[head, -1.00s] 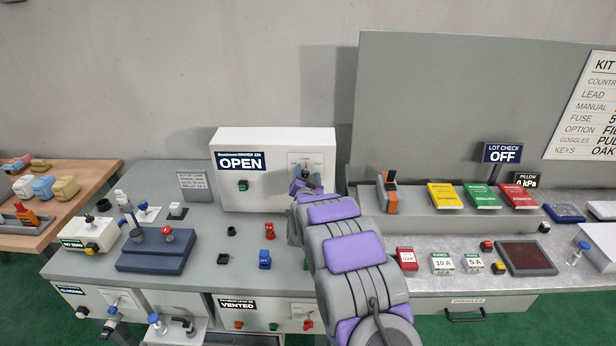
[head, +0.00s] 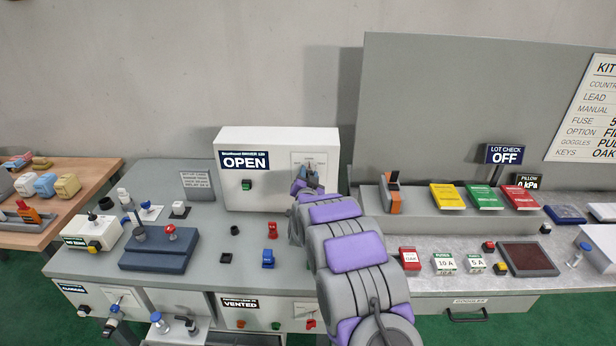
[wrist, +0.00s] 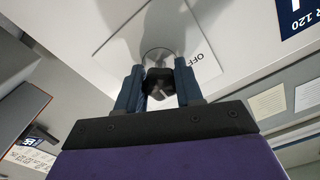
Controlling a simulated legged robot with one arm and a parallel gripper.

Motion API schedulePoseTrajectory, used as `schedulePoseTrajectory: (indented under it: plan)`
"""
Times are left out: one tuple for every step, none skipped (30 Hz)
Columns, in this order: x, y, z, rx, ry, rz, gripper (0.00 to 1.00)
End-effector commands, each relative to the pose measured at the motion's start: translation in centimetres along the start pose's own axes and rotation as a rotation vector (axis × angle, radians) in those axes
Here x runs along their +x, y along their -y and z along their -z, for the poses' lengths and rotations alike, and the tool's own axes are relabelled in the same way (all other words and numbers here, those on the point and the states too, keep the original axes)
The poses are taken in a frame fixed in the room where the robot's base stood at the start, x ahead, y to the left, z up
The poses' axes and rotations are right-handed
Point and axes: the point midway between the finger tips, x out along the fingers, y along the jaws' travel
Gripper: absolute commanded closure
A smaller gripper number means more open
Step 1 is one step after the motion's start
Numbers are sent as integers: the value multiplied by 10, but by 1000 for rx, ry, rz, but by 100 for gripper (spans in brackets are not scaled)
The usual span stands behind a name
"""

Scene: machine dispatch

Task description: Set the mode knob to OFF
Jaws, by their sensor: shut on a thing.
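The mode knob (wrist: 157,84) is a dark knob on a pale dial plate (wrist: 190,40) in the wrist view. The word OFF is printed on the plate, to the right of the knob in that view. My gripper (wrist: 158,88) has its two blue fingers on either side of the knob and is shut on it. In the head view my gripper (head: 306,186) is at the right part of the white box's front, below the dial plate (head: 316,160). It hides the knob there, so the pointer's direction cannot be told.
The white box (head: 240,145) carries an OPEN sign (head: 245,162) and a green button (head: 246,185). A blue block with a red knob (head: 158,248) stands left on the grey bench. Red (head: 272,230) and blue (head: 267,259) parts lie below the box. A shelf with books stands right.

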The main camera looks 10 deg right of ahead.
Motion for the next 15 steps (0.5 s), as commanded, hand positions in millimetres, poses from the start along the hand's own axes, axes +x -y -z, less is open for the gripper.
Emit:
schedulePoseTrajectory:
  plan:
    - [0, 0, 0, -2, 0, 0, 94]
    - [0, 0, 0, -3, 0, 0, 94]
    - [0, 0, 0, -5, 0, 0, 94]
    - [0, 0, 0, -6, 0, 0, 94]
    - [0, 0, 0, -8, 0, 0, 94]
    - [0, 0, 0, -11, 0, 0, 94]
    - [0, 0, 0, -13, 0, 0, 94]
    - [0, 0, 0, -17, 0, 0, 94]
    - [0, 0, 0, -22, 0, -1, 94]
    - [0, 1, 0, -28, 0, 0, 94]
    - [0, 1, 0, -35, 0, -1, 94]
    - [0, 1, 1, -46, 0, -1, 94]
    - [0, 1, 1, -56, 0, -1, 94]
    - [0, 1, 1, -67, 0, -1, 94]
    - [0, 1, 2, -86, 0, -1, 94]
